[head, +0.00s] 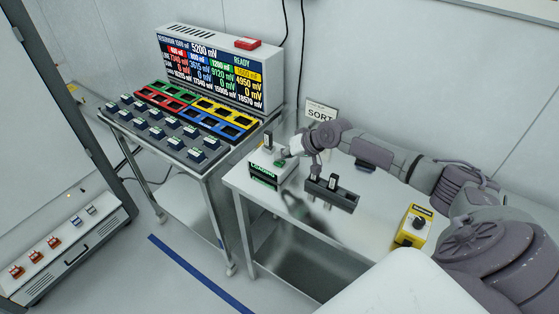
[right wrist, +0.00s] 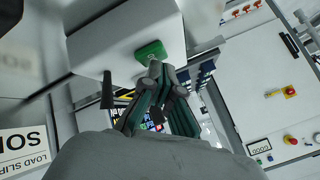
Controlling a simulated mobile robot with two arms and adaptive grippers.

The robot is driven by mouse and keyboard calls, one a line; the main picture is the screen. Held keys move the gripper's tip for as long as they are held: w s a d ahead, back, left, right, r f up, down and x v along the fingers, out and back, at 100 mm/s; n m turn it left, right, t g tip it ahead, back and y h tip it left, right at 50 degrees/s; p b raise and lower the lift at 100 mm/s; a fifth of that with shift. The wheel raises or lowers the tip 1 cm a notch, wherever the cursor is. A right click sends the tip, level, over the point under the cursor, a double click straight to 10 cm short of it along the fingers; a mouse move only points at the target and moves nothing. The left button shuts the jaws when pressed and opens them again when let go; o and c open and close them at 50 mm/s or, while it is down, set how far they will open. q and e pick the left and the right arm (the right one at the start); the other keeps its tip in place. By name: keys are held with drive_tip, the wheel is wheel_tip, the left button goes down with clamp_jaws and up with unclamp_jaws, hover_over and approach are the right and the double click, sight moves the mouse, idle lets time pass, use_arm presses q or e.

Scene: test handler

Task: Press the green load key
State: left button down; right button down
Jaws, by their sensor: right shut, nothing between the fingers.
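The green load key (right wrist: 151,51) sits on a pale box face in the right wrist view. My right gripper (right wrist: 155,68) is shut and empty, its fingertips right at the lower edge of the key. I cannot tell for certain whether they press it. In the head view my right gripper (head: 284,158) is over the top of the small white loader box (head: 259,160), which has a dark display with green letters that seem to read LOADING. The key is mostly hidden there by the gripper. My left gripper is not in view.
A dark slotted holder (head: 332,194) stands right of the loader box on the steel table (head: 300,221). At left, a bench carries several dark sockets (head: 160,131), coloured trays (head: 190,104) and a readout panel (head: 215,70).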

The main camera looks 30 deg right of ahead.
sight(282, 162)
drive_tip(key=shift+r+p, duration=0.3)
drive_tip(key=shift+r, duration=0.25)
wheel_tip(282, 162, up, 5)
drive_tip(key=p, duration=0.4)
drive_tip(key=shift+p, duration=0.35)
idle(0.4)
